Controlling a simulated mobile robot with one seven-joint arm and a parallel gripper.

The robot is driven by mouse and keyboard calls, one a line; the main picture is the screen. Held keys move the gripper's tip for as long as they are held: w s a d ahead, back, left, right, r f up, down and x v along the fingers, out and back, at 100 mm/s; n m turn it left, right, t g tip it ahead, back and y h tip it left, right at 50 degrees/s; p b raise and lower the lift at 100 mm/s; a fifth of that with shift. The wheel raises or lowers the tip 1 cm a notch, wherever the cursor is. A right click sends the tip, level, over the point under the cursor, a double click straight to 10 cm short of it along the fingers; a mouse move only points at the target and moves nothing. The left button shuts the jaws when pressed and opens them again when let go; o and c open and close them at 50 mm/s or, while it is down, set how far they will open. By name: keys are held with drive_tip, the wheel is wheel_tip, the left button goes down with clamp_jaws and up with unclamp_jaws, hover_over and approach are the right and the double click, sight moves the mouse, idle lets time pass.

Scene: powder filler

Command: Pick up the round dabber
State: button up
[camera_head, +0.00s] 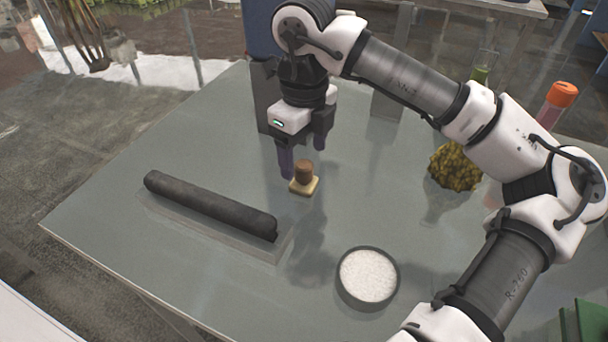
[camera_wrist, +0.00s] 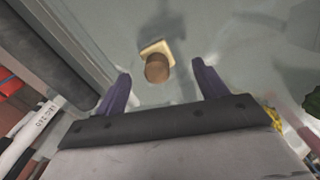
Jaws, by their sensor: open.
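The round dabber is a small brown round knob (camera_head: 304,172) on a pale yellowish square base (camera_head: 303,187), standing on the grey table (camera_head: 190,295). In the wrist view its brown knob (camera_wrist: 157,69) and pale base (camera_wrist: 155,48) show ahead of and roughly between my fingertips. My gripper (camera_head: 302,162) points down just behind the dabber in the head view. Its two purple fingers are apart and nothing is between them. My gripper also shows in the wrist view (camera_wrist: 160,70), with a finger on each side of the knob.
A dark cylinder (camera_head: 210,205) lies on a flat tray left of the dabber. A round dark dish of white powder (camera_head: 368,276) stands in front right. A yellow-brown clump (camera_head: 454,167) and an orange-capped bottle (camera_head: 560,98) stand at right. The table around the dabber is clear.

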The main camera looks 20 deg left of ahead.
sight(304, 164)
drive_tip(key=shift+s+d+f+p, duration=0.15)
drive_tip(key=shift+f+p, duration=0.2)
drive_tip(key=shift+f, duration=1.05)
drive_tip(key=shift+s+f+p, duration=0.1)
drive_tip(key=shift+f+p, duration=0.2)
drive_tip(key=shift+f, duration=1.1)
drive_tip(key=c, duration=1.2)
